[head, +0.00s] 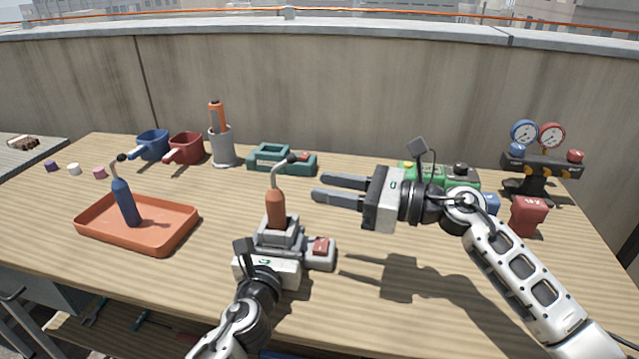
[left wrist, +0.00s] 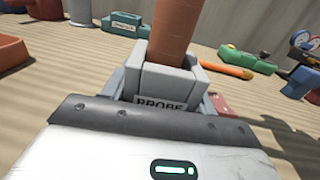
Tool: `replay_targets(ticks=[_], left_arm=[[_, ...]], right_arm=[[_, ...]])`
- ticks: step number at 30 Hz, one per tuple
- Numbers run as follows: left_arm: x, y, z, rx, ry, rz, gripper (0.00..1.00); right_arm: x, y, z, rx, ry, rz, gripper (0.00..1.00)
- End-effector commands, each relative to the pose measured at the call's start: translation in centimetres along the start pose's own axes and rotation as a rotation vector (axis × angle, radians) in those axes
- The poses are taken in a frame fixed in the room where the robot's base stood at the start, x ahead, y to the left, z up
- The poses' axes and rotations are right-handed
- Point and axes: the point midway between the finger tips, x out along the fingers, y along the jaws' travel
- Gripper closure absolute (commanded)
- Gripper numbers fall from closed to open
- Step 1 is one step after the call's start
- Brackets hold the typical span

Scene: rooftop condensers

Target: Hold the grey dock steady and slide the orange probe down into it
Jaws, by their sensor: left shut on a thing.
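The left wrist view shows the probe (left wrist: 174,30) rising from the dock (left wrist: 168,82), which is labelled PROBE. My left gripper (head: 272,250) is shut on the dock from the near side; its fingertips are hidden. My right gripper (head: 318,188) is open and empty, above the table right of the probe, fingers pointing left.
An orange tray (head: 165,237) holding a blue bottle-shaped tool (head: 125,203) is at left. Along the back are blue (head: 152,143) and red (head: 187,149) scoops, a grey cup (head: 222,150), a teal case (head: 265,158) and a gauge stand (head: 540,170). The front right table is clear.

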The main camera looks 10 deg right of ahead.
Motion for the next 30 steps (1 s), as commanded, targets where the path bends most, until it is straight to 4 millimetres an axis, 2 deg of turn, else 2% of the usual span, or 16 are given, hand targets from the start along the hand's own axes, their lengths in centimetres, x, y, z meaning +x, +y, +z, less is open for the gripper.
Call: replay_targets(ticks=[9, 10, 12, 18, 20, 27, 30], left_arm=[[-0.05, 0.01, -0.21, 0.001, 0.004, 0.000, 0.72], [-0.05, 0.01, -0.21, 0.001, 0.004, 0.000, 0.34], [-0.05, 0.01, -0.19, 0.001, 0.003, 0.000, 0.17], [-0.02, 0.01, -0.08, 0.000, 0.001, 0.000, 0.17], [-0.01, 0.01, -0.06, 0.000, 0.001, 0.000, 0.00], [-0.05, -0.02, 0.00, 0.000, 0.000, -0.001, 0.00], [-0.66, -0.02, 0.00, 0.001, 0.002, -0.001, 0.00]], right_arm=[[0.01, -0.01, -0.01, 0.000, -0.001, 0.000, 0.67], [0.02, -0.01, 0.00, 0.000, -0.001, 0.000, 0.67], [0.02, -0.01, 0.00, 0.000, -0.001, 0.000, 0.67], [0.03, -0.02, 0.01, 0.000, -0.001, 0.000, 0.67], [0.03, -0.02, 0.01, 0.000, -0.001, 0.000, 0.67], [0.04, -0.02, 0.04, 0.000, -0.001, 0.000, 0.67], [0.04, -0.02, 0.34, 0.000, -0.001, 0.000, 0.67]])
